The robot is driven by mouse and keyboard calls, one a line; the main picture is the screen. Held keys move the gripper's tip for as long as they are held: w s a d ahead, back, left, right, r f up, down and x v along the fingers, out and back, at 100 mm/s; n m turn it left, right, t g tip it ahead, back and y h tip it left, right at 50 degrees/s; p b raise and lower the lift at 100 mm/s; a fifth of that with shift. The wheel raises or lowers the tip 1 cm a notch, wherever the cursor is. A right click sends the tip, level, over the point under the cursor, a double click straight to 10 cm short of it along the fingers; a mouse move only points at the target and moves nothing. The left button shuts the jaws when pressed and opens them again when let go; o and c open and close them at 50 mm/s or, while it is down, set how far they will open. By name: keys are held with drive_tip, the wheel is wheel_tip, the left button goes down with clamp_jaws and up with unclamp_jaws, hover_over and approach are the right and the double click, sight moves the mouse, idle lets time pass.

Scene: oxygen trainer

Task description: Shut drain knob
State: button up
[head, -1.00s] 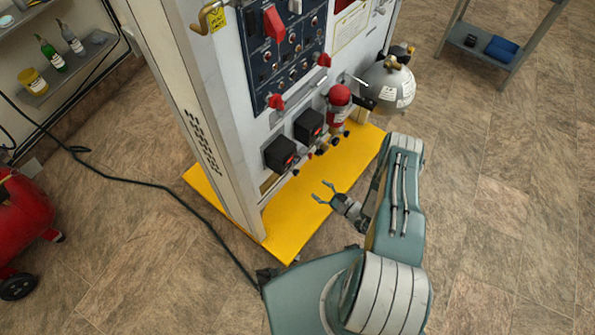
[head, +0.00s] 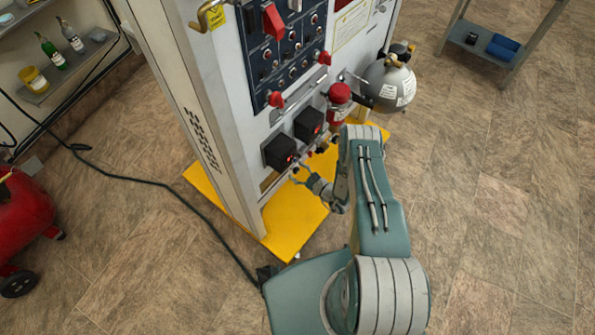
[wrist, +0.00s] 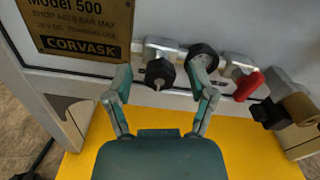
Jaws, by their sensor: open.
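In the wrist view, a row of small knobs sits low on the panel: a black knob (wrist: 160,73) at left, a dark round knob (wrist: 203,56) beside it, and a red knob (wrist: 249,86) to the right. I cannot tell from markings which is the drain knob. My gripper (wrist: 161,86) is open and empty. Its two fingers reach toward the panel, with the left black knob in the gap between them in the picture; contact is not clear. The right finger partly overlaps the dark round knob. In the head view, my gripper (head: 297,175) is at the panel's lower edge.
The white panel stands on a yellow base (head: 290,225). Black boxes (head: 281,150), a red-capped part (head: 339,95) and a grey tank (head: 389,85) are close by. A brass fitting (wrist: 298,108) is at right. A dark hose (head: 150,185) crosses the floor at left.

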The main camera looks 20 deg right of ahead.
clamp_jaws()
drive_tip(key=shift+m, duration=0.3)
drive_tip(key=shift+w+m, duration=0.1)
drive_tip(key=shift+m, duration=2.6)
unclamp_jaws()
